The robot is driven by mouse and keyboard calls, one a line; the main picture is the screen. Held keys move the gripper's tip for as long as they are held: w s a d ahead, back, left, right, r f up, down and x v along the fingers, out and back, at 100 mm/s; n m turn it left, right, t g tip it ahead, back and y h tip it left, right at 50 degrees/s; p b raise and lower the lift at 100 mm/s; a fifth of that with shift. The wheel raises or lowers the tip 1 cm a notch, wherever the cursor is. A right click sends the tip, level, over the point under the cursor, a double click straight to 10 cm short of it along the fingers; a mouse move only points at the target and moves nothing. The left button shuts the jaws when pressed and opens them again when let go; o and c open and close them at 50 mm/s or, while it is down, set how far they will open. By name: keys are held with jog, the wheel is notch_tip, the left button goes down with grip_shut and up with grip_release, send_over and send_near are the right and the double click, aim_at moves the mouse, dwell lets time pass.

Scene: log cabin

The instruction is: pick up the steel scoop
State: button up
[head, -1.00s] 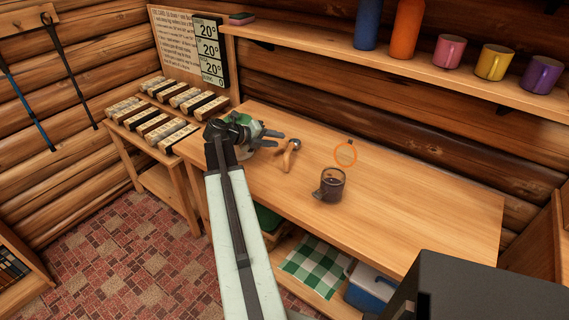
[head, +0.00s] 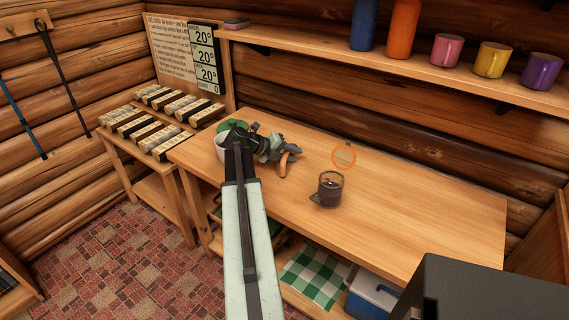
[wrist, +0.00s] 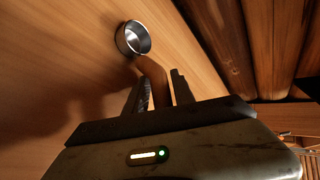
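The steel scoop (wrist: 133,38) has a round metal cup and a curved tan wooden handle (wrist: 153,80). It lies on the wooden table (head: 420,210). In the wrist view the handle runs down between the two fingers of my gripper (wrist: 160,92), which stand apart, with the cup beyond the fingertips. In the head view my gripper (head: 280,150) is low over the table and hides most of the scoop; part of the tan handle (head: 285,165) shows beside it. I cannot see the handle pressed from both sides.
A white bowl (head: 221,148) and something green (head: 232,126) are behind my arm. A shelf (head: 420,70) with mugs and bottles is above. The table's right part is clear.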

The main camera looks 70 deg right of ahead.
jog(key=shift+r, duration=0.1)
grip_shut()
jog(key=shift+a, duration=0.1)
dwell(1.1)
